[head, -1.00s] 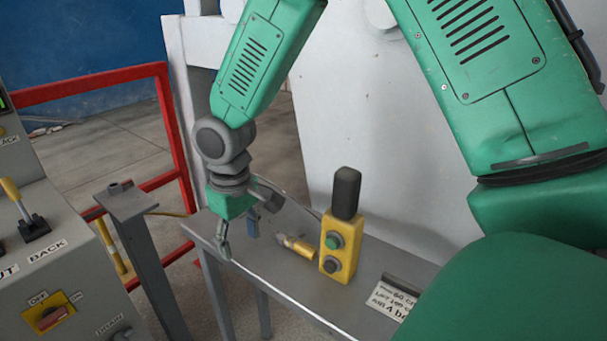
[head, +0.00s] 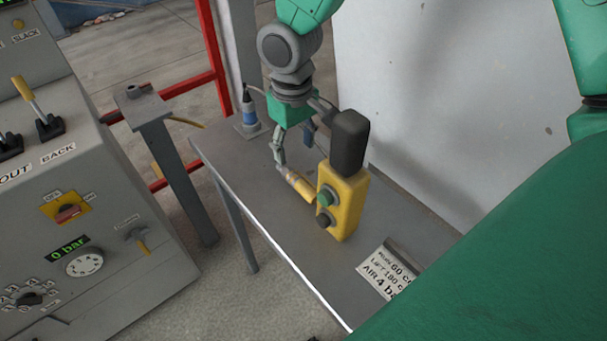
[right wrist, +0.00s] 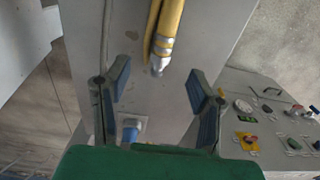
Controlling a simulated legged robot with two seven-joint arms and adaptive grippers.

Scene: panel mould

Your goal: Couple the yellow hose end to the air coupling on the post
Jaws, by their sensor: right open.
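The yellow hose end (head: 300,187) lies on the grey bench, its tip close to the yellow pendant box. In the right wrist view the hose end (right wrist: 164,45) shows its silver fitting just beyond and between the fingertips. My right gripper (head: 294,157) is open over the bench, close to the hose end, with nothing between its fingers; its blue-padded fingers also show in the right wrist view (right wrist: 158,75). The grey post (head: 165,135) stands left of the bench, with a small fitting on its top plate (head: 140,100). My left gripper is not in view.
The yellow pendant box (head: 343,205) with a black top stands upright beside the hose end. A blue-and-grey cylinder (head: 249,115) stands at the bench's far end. A control console (head: 90,220) is at left, red railing (head: 190,85) behind.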

